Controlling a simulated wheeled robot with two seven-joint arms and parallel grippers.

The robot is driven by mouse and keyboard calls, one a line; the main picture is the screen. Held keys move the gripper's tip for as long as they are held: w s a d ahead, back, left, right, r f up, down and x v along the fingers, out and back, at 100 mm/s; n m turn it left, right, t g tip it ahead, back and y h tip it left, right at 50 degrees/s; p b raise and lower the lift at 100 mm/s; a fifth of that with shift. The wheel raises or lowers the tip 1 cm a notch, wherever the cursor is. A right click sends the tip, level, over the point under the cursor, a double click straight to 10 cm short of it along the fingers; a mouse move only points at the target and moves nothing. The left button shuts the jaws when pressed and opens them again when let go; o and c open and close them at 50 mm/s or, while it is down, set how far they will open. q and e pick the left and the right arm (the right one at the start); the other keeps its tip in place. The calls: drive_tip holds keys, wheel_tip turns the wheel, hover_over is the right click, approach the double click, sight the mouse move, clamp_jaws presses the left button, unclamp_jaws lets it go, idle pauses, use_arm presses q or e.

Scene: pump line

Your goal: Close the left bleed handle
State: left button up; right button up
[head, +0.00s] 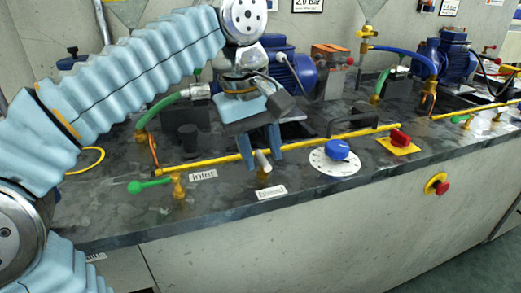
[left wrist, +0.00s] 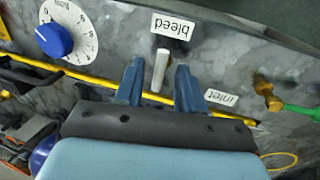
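The bleed handle is a pale grey-white lever (head: 262,161) at the front of the bench, on a brass valve (head: 264,176) by the yellow pipe, above the "bleed" label (head: 271,192). My left gripper (head: 261,156) is over it, pointing down, with one blue finger on each side of the lever. In the left wrist view, the lever (left wrist: 160,71) stands between the open fingers (left wrist: 158,82) with a gap visible on both sides. The lever points away from the label, roughly across the yellow pipe. My right gripper is not in view.
A green inlet handle (head: 150,186) and its "inlet" label (head: 203,175) are just left. A blue pump (head: 287,72) stands behind.

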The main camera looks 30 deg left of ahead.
use_arm(q)
drive_tip(key=shift+c, duration=0.4)
clamp_jaws()
